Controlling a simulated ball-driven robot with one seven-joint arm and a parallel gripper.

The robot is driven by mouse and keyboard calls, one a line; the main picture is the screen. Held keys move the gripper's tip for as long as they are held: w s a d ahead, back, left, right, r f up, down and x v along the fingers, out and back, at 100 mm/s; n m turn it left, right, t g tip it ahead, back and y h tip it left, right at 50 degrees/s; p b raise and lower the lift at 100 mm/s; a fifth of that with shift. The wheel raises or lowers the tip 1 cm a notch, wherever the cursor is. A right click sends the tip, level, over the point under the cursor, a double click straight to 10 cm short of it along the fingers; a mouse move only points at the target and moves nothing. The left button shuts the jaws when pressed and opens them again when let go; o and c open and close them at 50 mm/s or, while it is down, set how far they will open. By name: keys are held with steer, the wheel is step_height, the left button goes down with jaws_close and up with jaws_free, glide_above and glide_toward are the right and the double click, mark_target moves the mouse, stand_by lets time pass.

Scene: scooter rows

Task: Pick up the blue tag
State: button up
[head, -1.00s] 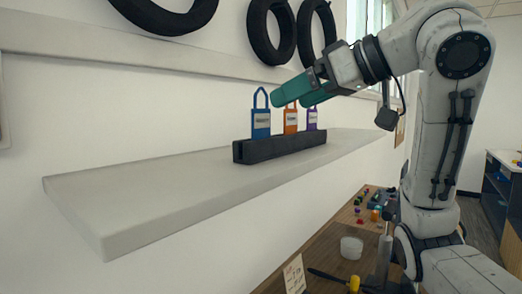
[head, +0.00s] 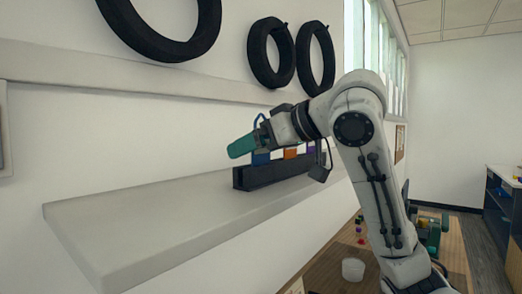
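The blue tag (head: 261,159) stands in a slot of the black holder (head: 275,174) on the white shelf. Its lower part shows below my gripper, and part of its loop shows above; the middle is hidden. My gripper (head: 242,147), with teal fingers, lies across the front of the blue tag and points left. The fingers overlap in this view, so I cannot tell how far apart they are or whether they touch the tag. An orange tag (head: 290,153) and a purple tag (head: 311,147) stand to the right in the same holder.
The white shelf (head: 140,220) is bare left of the holder. Black tires (head: 270,52) hang on the wall above. Below right is a wooden bench (head: 335,272) with a white cup (head: 353,269) and small parts.

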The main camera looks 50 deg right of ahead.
steer(key=shift+w+f, duration=0.15)
steer(key=shift+w, duration=0.2)
steer(key=shift+c, duration=0.2)
steer(key=c, duration=1)
